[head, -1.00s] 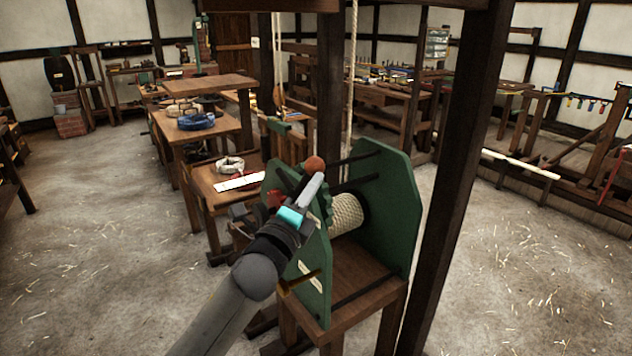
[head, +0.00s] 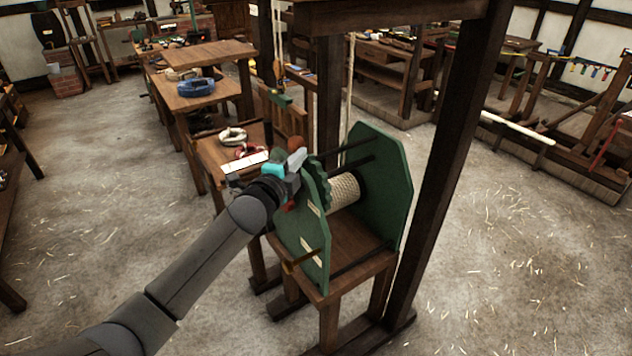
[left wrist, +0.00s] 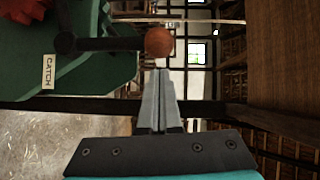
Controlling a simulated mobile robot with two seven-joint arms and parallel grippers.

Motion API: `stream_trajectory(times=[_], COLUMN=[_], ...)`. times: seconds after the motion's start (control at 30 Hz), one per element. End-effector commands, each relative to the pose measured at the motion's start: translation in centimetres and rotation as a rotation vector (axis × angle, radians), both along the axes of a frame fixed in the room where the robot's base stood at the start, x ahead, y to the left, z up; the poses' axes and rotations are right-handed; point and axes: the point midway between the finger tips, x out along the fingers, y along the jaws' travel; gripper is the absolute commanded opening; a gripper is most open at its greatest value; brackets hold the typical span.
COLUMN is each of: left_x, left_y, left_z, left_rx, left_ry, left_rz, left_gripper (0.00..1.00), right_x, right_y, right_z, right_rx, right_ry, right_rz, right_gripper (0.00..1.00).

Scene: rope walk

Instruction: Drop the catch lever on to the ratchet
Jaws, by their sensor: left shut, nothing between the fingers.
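The catch lever shows in the left wrist view as a dark rod (left wrist: 110,43) with a round orange-brown knob (left wrist: 159,41). It stands by a green panel with a "CATCH" label (left wrist: 48,71). In the head view the knob (head: 297,142) is at the top of the winch's near side. The green toothed ratchet wheel (head: 321,182) sits beside the rope drum (head: 345,188). My left gripper (head: 296,160) is shut and empty at the knob; its fingertips (left wrist: 160,72) point at the knob, just short of it or touching, I cannot tell. Lever contact with the teeth is hidden. My right gripper is out of view.
The winch's green side plates (head: 385,190) stand on a wooden stand (head: 350,250). A dark post (head: 450,170) rises to its right. A side table (head: 212,160) with a white coil (head: 232,135) and tools is behind my left arm. Open floor lies left and right.

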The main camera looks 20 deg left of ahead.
Motion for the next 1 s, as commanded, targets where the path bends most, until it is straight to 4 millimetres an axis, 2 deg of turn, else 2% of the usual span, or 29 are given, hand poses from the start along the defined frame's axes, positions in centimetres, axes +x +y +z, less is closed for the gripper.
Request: stream_trajectory(times=[0.03, 0.3, 1.0], left_x=[0.2, 0.7, 1.0], left_y=[0.2, 0.8, 1.4], left_z=[0.4, 0.6, 0.9], left_rx=[-0.013, -0.016, -0.014], left_ry=[0.013, 0.014, 0.009], left_rz=[0.000, 0.000, 0.005], left_gripper=[0.00, 0.00, 0.00], right_x=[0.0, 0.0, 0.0], right_y=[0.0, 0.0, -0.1], right_z=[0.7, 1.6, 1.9], right_rx=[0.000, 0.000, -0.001], right_ry=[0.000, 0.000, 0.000], right_rz=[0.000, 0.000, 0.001], right_gripper=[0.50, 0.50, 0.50])
